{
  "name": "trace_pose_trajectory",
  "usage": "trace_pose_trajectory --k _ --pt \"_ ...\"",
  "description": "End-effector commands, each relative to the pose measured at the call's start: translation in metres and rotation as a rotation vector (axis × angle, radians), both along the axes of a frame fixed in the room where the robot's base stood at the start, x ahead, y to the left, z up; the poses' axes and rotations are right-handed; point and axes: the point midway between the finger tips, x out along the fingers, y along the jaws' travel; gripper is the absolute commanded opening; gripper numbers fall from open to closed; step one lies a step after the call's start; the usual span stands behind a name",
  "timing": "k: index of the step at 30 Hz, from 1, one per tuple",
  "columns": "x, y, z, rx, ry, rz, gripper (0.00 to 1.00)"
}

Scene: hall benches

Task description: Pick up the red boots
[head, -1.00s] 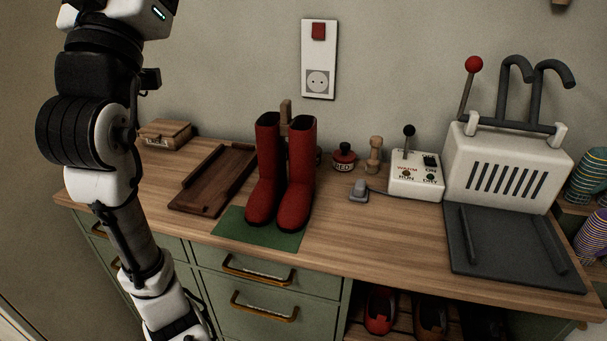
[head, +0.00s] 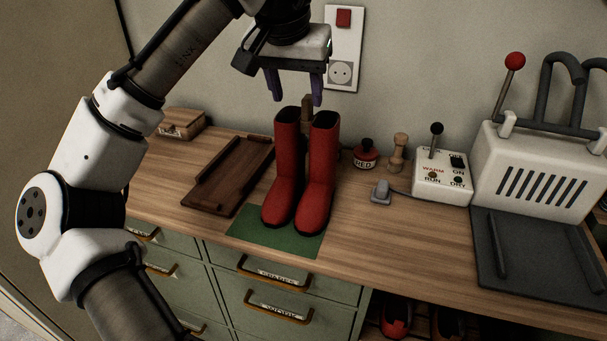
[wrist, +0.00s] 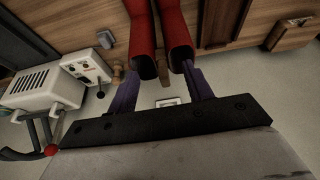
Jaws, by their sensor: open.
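The pair of red boots (head: 303,175) stands upright on a green mat (head: 260,235) on the wooden bench top. They also show in the wrist view (wrist: 160,40), with their dark openings towards my gripper. My gripper (head: 295,98) is open and empty, its two purple fingers pointing down just above the boot tops. In the wrist view the fingers (wrist: 163,92) are spread near the two boot openings. I cannot tell whether a finger touches a boot.
A dark wooden tray (head: 228,175) lies left of the boots, with a wooden box (head: 180,124) behind it. A red-labelled jar (head: 365,154), a wooden peg (head: 397,153), a switch box (head: 443,178) and a white dryer with a lever (head: 540,170) stand to the right.

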Motion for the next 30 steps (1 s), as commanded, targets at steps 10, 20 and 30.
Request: trace_pose_trajectory --k 10,20,30 --pt "0.018 -0.005 -0.045 0.0 -0.002 -0.001 0.51" --pt "0.03 -0.01 -0.083 0.001 -0.002 -0.001 0.51" --pt "0.035 -0.012 -0.095 -0.002 -0.005 -0.002 0.51"
